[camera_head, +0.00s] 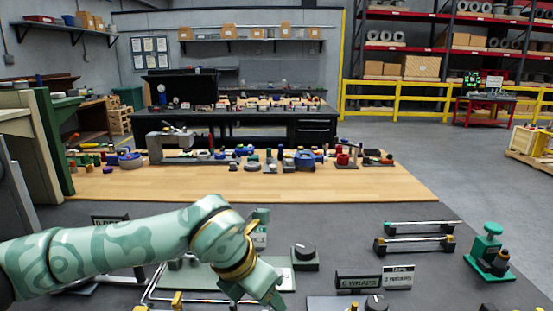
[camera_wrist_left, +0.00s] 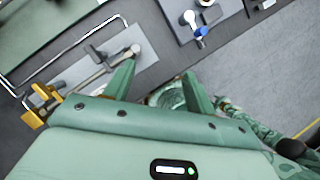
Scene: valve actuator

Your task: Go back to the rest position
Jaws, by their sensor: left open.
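My left arm comes in from the left in the head view, and my left gripper (camera_head: 262,297) points down over the front of the dark bench top (camera_head: 345,230). In the left wrist view the gripper (camera_wrist_left: 160,85) has its two green fingers spread apart with nothing between them. A blue-tipped fitting (camera_wrist_left: 201,33) sits beyond the fingers. My right gripper is not in view.
Black signs (camera_head: 358,283), metal rails (camera_head: 415,243) and a green stand (camera_head: 488,254) are farther right. Brass parts (camera_wrist_left: 38,105) show in the wrist view. A wooden board (camera_head: 300,185) with several parts lies behind.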

